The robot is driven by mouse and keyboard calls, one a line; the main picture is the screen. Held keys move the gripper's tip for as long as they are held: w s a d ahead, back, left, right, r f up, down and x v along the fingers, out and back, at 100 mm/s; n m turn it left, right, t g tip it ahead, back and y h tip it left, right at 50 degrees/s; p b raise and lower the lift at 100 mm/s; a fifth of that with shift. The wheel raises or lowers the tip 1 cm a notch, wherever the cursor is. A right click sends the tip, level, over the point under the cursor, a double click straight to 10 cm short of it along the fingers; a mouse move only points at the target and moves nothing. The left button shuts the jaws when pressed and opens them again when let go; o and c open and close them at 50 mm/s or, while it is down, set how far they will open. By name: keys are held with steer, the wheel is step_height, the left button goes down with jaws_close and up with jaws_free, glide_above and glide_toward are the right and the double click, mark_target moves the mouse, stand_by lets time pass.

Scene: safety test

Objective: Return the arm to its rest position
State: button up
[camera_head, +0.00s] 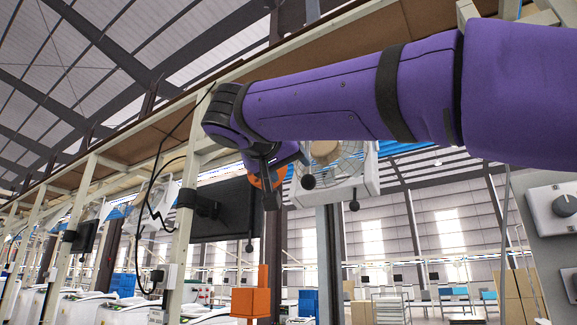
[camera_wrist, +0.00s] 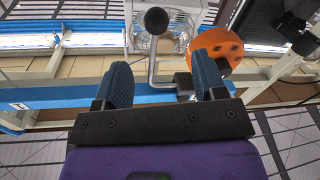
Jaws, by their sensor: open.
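My purple arm (camera_head: 325,103) stretches across the upper part of the head view from the right edge and bends down at a black joint left of the middle. My gripper (camera_head: 272,188) hangs below that joint, partly hidden by the arm.
A white-framed fan (camera_head: 340,172) and an orange disc (camera_wrist: 215,48) are close behind the gripper. A dark monitor (camera_head: 225,208) hangs from the beige frame (camera_head: 186,205). An orange box (camera_head: 250,302) stands below. A grey panel with a knob (camera_head: 565,206) is at right.

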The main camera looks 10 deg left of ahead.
stand_by(0.3)
steer(key=w+d+f+n+g, duration=0.1)
steer(key=w+d+f+g, duration=0.2)
steer(key=d, duration=0.4)
steer(key=w+d+f+g, duration=0.1)
steer(key=w+d+f, duration=0.2)
steer(key=d+f, duration=0.3)
steer(key=s+d+f+g, duration=0.2)
steer(key=d+f, duration=0.3)
steer(key=d, duration=0.3)
steer(key=s+d+f+g, duration=0.2)
steer(key=d+f, duration=0.3)
steer(key=d, duration=0.3)
steer(key=s+d+f+g+y, duration=0.1)
steer(key=s+d+f, duration=0.3)
steer(key=s+f, duration=0.3)
steer(key=s+d+f+m+g+y, duration=0.1)
steer(key=s+d+f, duration=0.4)
steer(key=f, duration=0.6)
steer(key=s+d+f+m+g+y, duration=0.1)
steer(key=s+d+f, duration=0.3)
steer(key=s+f, duration=0.5)
steer(key=shift+s+d+g+y, duration=0.2)
steer(key=shift+s+g+y, duration=0.25)
steer(key=shift+g, duration=0.25)
